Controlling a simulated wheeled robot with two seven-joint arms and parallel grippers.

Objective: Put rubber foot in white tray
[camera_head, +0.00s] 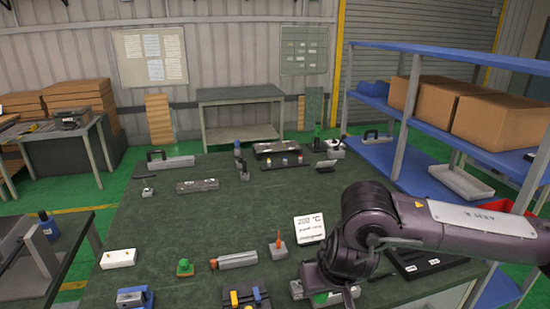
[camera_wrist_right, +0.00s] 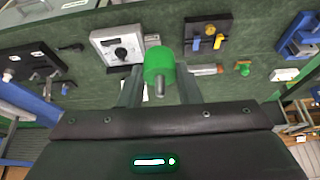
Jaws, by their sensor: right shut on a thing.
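The rubber foot (camera_wrist_right: 159,66) is a green cylinder with a metal stud, held between the two fingers of my right gripper (camera_wrist_right: 160,85) in the right wrist view. In the head view my right gripper (camera_head: 325,285) is over the front right of the green table, partly hidden by its own arm. A bit of green shows below it, probably the foot. A shallow white tray (camera_head: 462,182) lies on the lower shelf of the blue rack at right, apart from the gripper. My left gripper is not in view.
The blue rack (camera_head: 400,165) carries cardboard boxes (camera_head: 480,112) above. On the table (camera_head: 150,230) are a 200 °C sign (camera_head: 310,229), a green-topped part (camera_head: 183,267), a white block (camera_head: 118,258) and a black tray (camera_head: 425,262). The table's middle is mostly clear.

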